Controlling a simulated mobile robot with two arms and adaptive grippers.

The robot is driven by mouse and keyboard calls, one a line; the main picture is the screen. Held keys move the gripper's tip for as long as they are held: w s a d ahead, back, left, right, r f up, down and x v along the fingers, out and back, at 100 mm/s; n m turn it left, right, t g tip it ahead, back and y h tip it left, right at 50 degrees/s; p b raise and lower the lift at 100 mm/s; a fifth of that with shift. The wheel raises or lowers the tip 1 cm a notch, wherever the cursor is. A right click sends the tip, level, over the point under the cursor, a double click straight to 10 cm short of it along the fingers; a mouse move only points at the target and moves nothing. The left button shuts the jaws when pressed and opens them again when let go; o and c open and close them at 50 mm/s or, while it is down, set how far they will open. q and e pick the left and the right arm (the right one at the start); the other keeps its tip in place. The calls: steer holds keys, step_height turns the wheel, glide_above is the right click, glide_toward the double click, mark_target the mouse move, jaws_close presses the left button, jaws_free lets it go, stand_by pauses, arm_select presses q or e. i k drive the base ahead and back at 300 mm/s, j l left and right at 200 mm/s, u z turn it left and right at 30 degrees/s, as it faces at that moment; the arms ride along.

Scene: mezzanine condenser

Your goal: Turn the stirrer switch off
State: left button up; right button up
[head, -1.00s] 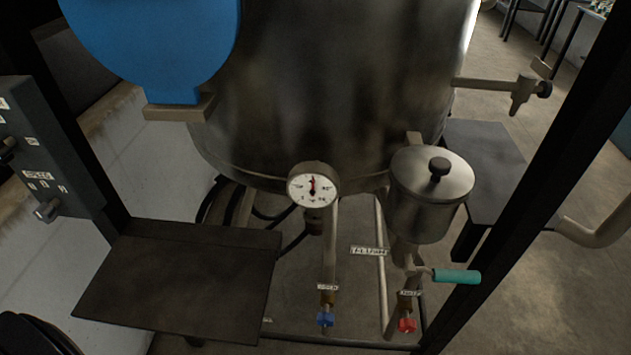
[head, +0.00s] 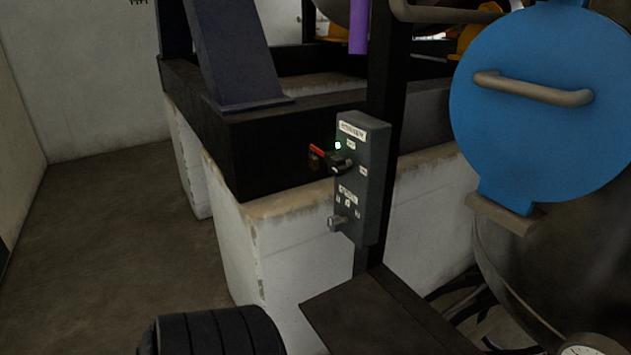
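A grey control box (head: 371,185) is fixed to a black post near the middle of the head view. Its upper part has a white label (head: 352,130), too blurred to read surely, and a lit green lamp (head: 338,145). Below the lamp a dark switch knob (head: 340,164) sticks out to the left, between two small labels. A second, grey knob (head: 340,223) sits near the bottom of the box under more small labels. I cannot tell from the lettering which control is the stirrer's. Neither of my grippers shows.
A dark shelf plate (head: 370,312) juts out below the box. A blue round cover (head: 545,105) with a handle is at the right, by the metal vessel. A red lever (head: 317,150) shows just left of the switch. Open floor (head: 110,220) lies at the left.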

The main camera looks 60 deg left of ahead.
mark_target(337, 164)
steer(key=u, duration=1.8)
steer(key=j, duration=0.5)
steer(key=k, duration=0.05)
